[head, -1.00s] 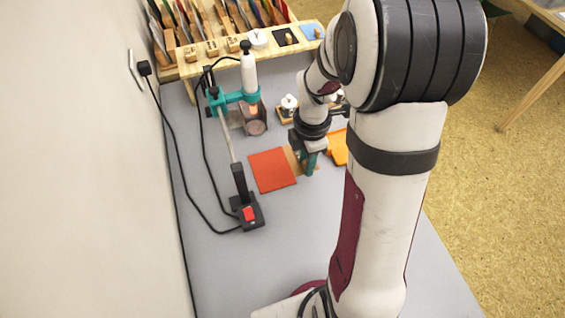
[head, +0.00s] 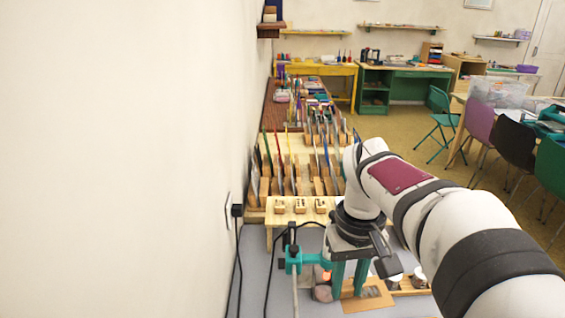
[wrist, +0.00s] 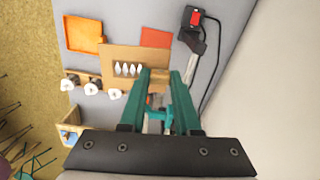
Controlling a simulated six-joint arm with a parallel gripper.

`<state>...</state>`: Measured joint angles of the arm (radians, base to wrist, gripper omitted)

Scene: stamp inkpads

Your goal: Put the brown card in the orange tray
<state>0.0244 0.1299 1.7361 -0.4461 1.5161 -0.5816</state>
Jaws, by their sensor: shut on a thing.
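The brown card (head: 384,301) is a flat rectangle with cut-out shapes in it. My gripper (head: 349,292) has teal fingers at the card's left part in the head view. In the wrist view my gripper (wrist: 160,72) is shut on the card's right edge, and the card (wrist: 112,56) extends left from the fingertips, with white showing through its cut-outs. The card looks raised off the table; its exact height is unclear. The orange tray (wrist: 68,34) lies on the table to the upper left of the card in the wrist view. It is not seen in the head view.
A red-orange square (wrist: 155,38) lies on the table behind the card. White-knobbed stamps (wrist: 91,88) stand in a wooden holder beside it. A teal stand (head: 292,262) and a black switch box (wrist: 194,18) with a cable are close by. A wooden rack (head: 300,215) stands behind.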

